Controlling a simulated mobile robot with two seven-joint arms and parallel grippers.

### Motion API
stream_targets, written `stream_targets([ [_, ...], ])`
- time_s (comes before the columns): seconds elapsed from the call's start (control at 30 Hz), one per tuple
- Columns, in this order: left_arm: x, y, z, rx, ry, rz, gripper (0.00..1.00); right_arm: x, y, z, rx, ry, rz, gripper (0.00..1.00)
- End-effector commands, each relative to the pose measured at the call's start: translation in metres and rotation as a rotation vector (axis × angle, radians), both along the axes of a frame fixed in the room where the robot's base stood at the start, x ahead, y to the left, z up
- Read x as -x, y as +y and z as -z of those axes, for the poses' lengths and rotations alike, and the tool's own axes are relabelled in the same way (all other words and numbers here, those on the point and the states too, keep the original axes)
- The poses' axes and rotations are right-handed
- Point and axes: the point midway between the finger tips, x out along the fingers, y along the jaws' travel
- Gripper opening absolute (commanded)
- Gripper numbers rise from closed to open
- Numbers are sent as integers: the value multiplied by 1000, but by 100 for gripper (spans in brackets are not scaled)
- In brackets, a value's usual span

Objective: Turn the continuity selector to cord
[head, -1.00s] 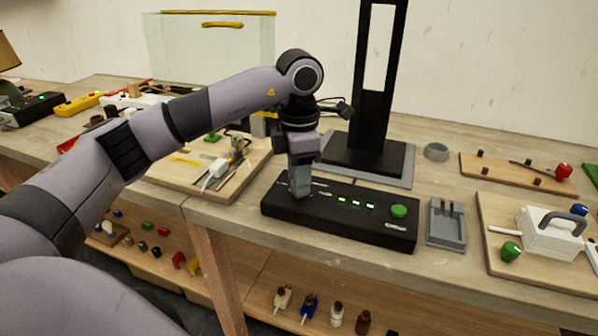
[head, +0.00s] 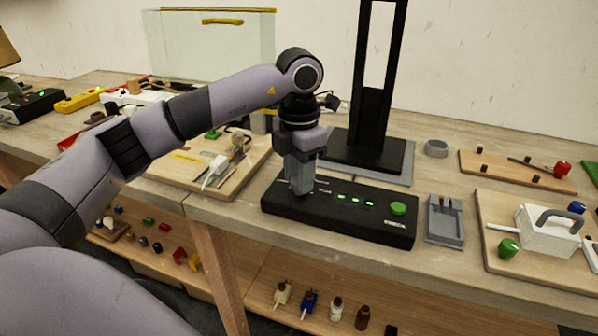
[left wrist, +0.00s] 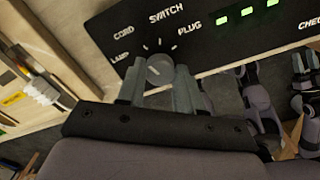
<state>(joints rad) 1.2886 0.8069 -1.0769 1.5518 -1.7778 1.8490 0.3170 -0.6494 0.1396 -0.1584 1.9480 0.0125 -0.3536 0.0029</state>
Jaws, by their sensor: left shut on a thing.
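The black continuity tester (head: 330,222) lies on the bench, with three lit green lights and a green button (head: 398,208). In the left wrist view its panel (left wrist: 215,48) has the labels LAMP, CORD, SWITCH and PLUG arranged around the round grey continuity selector (left wrist: 159,70). My left gripper (head: 301,192) points down at the tester's left end. In the left wrist view its fingers (left wrist: 160,88) stand on both sides of the selector, shut on it. Which label the selector points to I cannot make out. The fingers hide the selector in the head view. My right gripper is out of view.
A black stand (head: 368,150) rises behind the tester. A grey tray (head: 444,222) sits close to its right end. A wooden board with parts (head: 200,178) lies to the left. Boards with tools are on the right, and a shelf (head: 270,275) runs below.

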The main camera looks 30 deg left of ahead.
Motion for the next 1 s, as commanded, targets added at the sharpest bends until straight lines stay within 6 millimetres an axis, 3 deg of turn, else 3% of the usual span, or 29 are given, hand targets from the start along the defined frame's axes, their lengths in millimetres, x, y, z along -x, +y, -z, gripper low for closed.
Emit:
stream_targets([
  [0.13,-1,1,-2,-1,-4,-1,5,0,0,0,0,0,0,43],
  [0.17,-1,1,-2,-1,-4,-1,39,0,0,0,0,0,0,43],
  [0.23,-1,1,-1,-1,-4,0,61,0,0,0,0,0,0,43],
  [0.57,0,0,-3,0,-2,1,61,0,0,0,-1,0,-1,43],
  [1.0,-1,0,-65,1,-5,0,61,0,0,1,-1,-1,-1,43],
])
